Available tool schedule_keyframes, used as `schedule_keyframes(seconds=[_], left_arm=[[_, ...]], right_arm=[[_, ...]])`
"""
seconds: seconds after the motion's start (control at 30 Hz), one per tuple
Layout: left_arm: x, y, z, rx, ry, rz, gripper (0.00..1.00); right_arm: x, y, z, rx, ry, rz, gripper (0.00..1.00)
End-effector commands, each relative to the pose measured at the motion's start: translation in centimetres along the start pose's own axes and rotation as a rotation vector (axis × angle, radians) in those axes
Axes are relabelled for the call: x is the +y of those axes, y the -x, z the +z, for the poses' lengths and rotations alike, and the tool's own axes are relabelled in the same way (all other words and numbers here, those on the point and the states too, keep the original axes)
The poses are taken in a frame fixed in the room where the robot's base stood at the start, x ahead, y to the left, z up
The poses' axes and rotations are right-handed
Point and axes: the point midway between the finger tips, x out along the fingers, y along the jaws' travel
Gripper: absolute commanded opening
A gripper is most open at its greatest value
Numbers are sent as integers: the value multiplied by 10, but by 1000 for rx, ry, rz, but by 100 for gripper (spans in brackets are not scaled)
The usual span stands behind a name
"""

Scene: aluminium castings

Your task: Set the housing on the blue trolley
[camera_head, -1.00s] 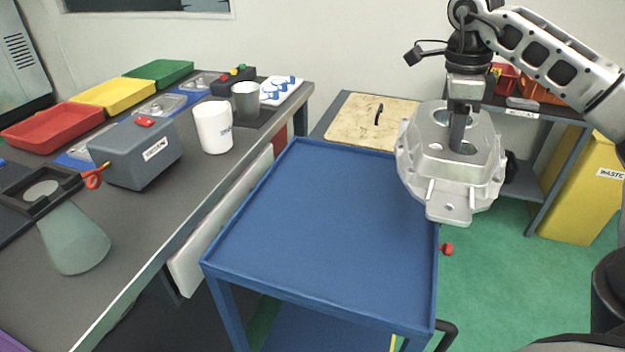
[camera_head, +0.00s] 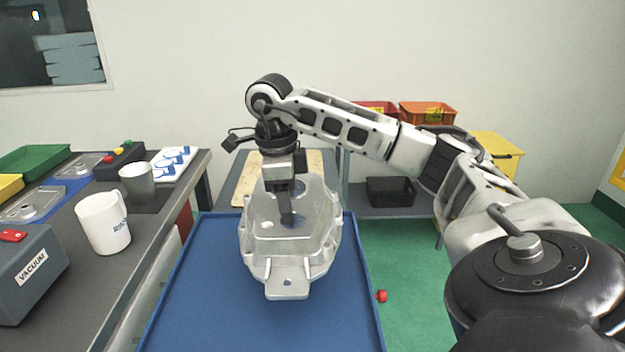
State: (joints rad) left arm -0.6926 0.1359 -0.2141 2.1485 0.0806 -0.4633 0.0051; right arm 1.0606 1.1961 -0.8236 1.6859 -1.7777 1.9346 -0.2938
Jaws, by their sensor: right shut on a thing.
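The housing (camera_head: 290,247) is a silver-grey aluminium casting with a flange and round openings. My right gripper (camera_head: 287,215) is shut on it, with its fingers at an opening in the top face. The blue trolley (camera_head: 200,305) has a flat top with a low rim. The housing shows in front of the trolley's top, over its far half. I cannot tell whether its underside is touching the top or above it. My left gripper is not in view.
The grey workbench (camera_head: 100,275) on the left carries a white mug (camera_head: 103,223), a metal cup (camera_head: 137,182) and a grey vacuum box (camera_head: 30,272). A wooden board (camera_head: 313,160) lies behind the trolley. A black bin (camera_head: 390,191) stands on a shelf behind.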

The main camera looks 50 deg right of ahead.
Motion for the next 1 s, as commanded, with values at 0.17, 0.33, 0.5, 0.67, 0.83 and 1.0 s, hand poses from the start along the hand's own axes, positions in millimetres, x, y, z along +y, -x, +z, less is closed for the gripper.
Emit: schedule_keyframes(seconds=[0.17,0.33,0.5,0.67,0.83,1.0], left_arm=[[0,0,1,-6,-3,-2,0],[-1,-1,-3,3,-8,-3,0],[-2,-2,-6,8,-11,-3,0],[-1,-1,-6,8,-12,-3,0],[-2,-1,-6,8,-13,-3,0],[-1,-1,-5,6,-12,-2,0]], right_arm=[[9,-24,24,-3,1,-2,0],[13,-38,38,-5,-2,-4,0],[15,-44,42,-4,-3,-5,0],[19,-54,51,-3,-1,-2,0],[18,-77,52,-2,-4,-3,0],[18,-82,52,-5,-3,-5,0]])
